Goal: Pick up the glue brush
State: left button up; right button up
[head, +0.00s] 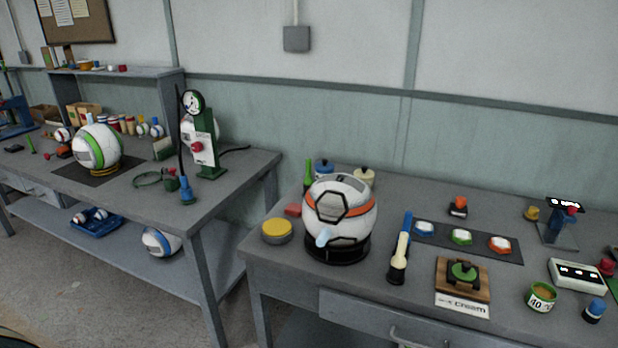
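A brush-like tool (400,248) with a pale cream handle and a dark lower end is on the right grey workbench (345,281), just right of the ball. It looks like the glue brush, but I cannot tell for certain. A blue stick-shaped part (407,222) shows directly behind its top; I cannot tell whether the two are joined. A green-and-white open pot marked 40 (541,299) stands near the bench's front right. Neither of my grippers is in view.
A white ball with orange bands (340,208) sits in a black ring stand left of the brush. A wooden block with a green knob (462,278) stands to its right, behind a "cream" label (462,306). A dark mat (480,254) holds three coloured pieces. A second bench (225,185) is left.

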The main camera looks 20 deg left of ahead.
aim_at(308, 180)
jog(key=j+z, duration=0.1)
jog(key=z, duration=0.4)
jog(key=j+z, duration=0.35)
jog(key=j, duration=0.15)
jog(key=j+z, duration=0.3)
jog(key=j, duration=0.2)
jog(key=j+z, duration=0.2)
jog(key=j, duration=0.85)
jog(key=k, duration=0.1)
